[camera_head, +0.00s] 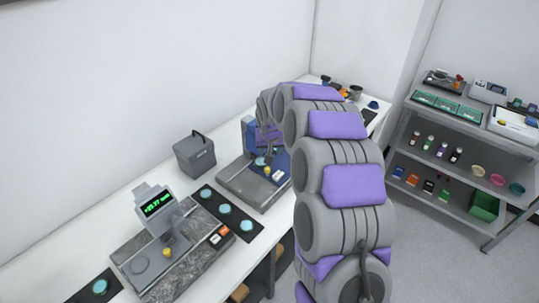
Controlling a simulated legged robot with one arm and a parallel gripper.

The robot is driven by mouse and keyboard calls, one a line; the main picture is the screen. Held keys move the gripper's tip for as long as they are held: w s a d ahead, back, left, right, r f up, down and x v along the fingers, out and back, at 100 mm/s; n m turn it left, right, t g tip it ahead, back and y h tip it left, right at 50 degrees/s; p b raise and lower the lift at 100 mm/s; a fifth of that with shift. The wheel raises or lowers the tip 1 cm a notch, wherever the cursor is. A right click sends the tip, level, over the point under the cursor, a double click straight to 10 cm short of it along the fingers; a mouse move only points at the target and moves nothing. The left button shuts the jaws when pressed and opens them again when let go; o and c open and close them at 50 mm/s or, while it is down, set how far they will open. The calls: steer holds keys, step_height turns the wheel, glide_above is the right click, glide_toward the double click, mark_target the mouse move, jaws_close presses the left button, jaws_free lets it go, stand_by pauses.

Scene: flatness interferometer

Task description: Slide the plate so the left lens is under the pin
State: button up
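A blue upright instrument (248,132) stands on a grey base (240,187) at the middle of the bench. A teal lens (260,161) and a yellow knob (267,171) show low at its front. My arm arches over from the right and comes down at this instrument. My gripper (268,146) is close to the instrument's front, above the lens; its fingers are too small and covered to read. I cannot make out the plate's outline, a second lens on it or the pin, as my arm hides the instrument's right side.
A grey gauge with a green readout (158,204) stands on a speckled slab (180,275) at front left. A black strip (244,227) holds three teal discs between the instruments. A grey handled box (194,155) stands behind. A stocked shelf rack (460,205) is at right.

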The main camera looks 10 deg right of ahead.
steer(key=shift+s+d+r, duration=0.15)
steer(key=shift+s+r, duration=0.05)
steer(key=shift+r, duration=0.25)
steer(key=shift+s+d+r, duration=0.1)
steer(key=shift+s+r, duration=0.05)
steer(key=shift+r, duration=0.25)
steer(key=s+a+r+n+g+b, duration=0.1)
steer(key=s+a+r+g, duration=0.15)
steer(key=s, duration=0.85)
steer(key=s+a+r+g, duration=0.1)
steer(key=s+r, duration=0.2)
steer(key=s, duration=0.8)
steer(key=s+f+g+b, duration=0.1)
steer(key=s+g, duration=0.2)
steer(key=s, duration=2.4)
steer(key=shift+s+a+n+y, duration=0.25)
steer(key=shift+a+n+y, duration=0.15)
